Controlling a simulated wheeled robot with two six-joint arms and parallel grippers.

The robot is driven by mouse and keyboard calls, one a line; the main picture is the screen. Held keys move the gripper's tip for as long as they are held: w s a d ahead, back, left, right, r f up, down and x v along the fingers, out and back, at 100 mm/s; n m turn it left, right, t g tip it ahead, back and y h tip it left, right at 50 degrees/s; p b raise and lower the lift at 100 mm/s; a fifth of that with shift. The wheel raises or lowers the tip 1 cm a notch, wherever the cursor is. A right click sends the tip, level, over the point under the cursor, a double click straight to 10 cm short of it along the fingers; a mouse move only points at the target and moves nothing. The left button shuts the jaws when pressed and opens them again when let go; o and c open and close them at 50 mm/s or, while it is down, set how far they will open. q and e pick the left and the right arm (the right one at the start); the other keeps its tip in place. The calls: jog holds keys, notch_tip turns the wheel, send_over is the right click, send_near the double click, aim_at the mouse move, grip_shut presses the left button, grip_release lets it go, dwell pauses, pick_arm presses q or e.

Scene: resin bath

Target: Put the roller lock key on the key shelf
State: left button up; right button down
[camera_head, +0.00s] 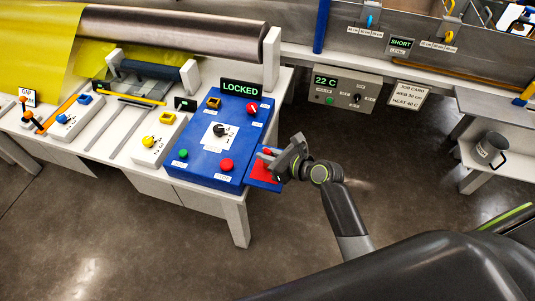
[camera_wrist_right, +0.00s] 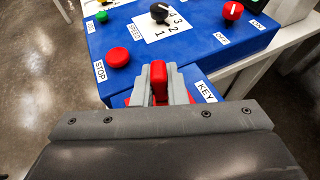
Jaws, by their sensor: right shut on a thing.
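The red roller lock key (camera_wrist_right: 158,76) is between the fingers of my right gripper (camera_wrist_right: 160,88), which is shut on it. The head view shows the right gripper (camera_head: 277,163) over the small blue key shelf (camera_head: 259,185) at the right side of the blue control panel. Red shows on the shelf beside the fingers. In the wrist view, a KEY label (camera_wrist_right: 205,91) is just right of the fingers. The fingers hide the key's lower part, so I cannot tell whether it touches the shelf. My left gripper is not in view.
The blue control panel (camera_head: 208,170) carries a LOCKED display (camera_head: 241,89), a red STOP button (camera_head: 226,165), a green button and a black selector. A metal roller (camera_head: 180,32) lies behind. A grey mug (camera_head: 490,148) stands at right. Open floor lies in front.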

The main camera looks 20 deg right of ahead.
jog(key=shift+f, duration=0.1)
jog(key=c, duration=1.5)
grip_release()
jog(key=shift+o, duration=0.2)
jog(key=shift+r, duration=0.2)
jog(key=v, duration=1.2)
jog(key=shift+f, duration=0.15)
